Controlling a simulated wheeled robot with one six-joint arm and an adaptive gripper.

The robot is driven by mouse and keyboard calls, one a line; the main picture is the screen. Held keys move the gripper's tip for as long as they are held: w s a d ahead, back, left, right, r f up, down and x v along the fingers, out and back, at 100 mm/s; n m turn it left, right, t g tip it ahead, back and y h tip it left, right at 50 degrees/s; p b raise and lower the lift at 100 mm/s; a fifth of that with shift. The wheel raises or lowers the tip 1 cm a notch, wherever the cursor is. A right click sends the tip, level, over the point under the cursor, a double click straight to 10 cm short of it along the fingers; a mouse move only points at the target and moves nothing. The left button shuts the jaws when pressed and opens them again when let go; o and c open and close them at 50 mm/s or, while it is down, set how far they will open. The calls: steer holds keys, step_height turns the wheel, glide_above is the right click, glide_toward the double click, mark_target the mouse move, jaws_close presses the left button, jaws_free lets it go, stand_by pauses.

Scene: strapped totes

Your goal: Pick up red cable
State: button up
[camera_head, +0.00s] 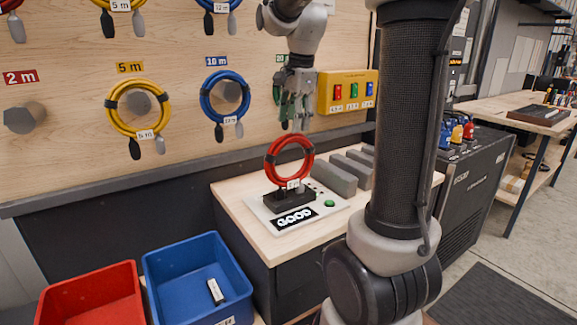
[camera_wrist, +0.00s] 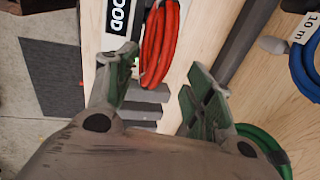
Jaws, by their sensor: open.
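The red cable (camera_head: 289,160) is a coil standing upright on a black holder of a white test plate marked "GOOD" (camera_head: 293,217) on the wooden bench. My gripper (camera_head: 294,122) is above the coil, pointing down, with its fingers apart and empty. In the wrist view the red cable (camera_wrist: 159,45) shows at the top, beyond the gap between the green-padded fingers (camera_wrist: 160,98). The coil appears apart from both fingers. The lower part of the coil is partly covered by its white tag in the head view.
Grey blocks (camera_head: 335,178) lie right of the plate. A yellow button box (camera_head: 348,91) is behind. Yellow (camera_head: 111,118) and blue (camera_head: 204,100) coils hang on the wall. A red bin (camera_head: 92,296) and a blue bin (camera_head: 198,281) holding a small item stand front left.

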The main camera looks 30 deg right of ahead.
mark_target(291, 139)
steer(key=f, duration=0.3)
steer(key=w+f, duration=0.1)
steer(key=f, duration=0.2)
steer(key=shift+w+a+f, duration=0.1)
steer(key=shift+w+f, duration=0.1)
steer(key=shift+f, duration=0.2)
steer(key=shift+c, duration=0.4)
jaws_close()
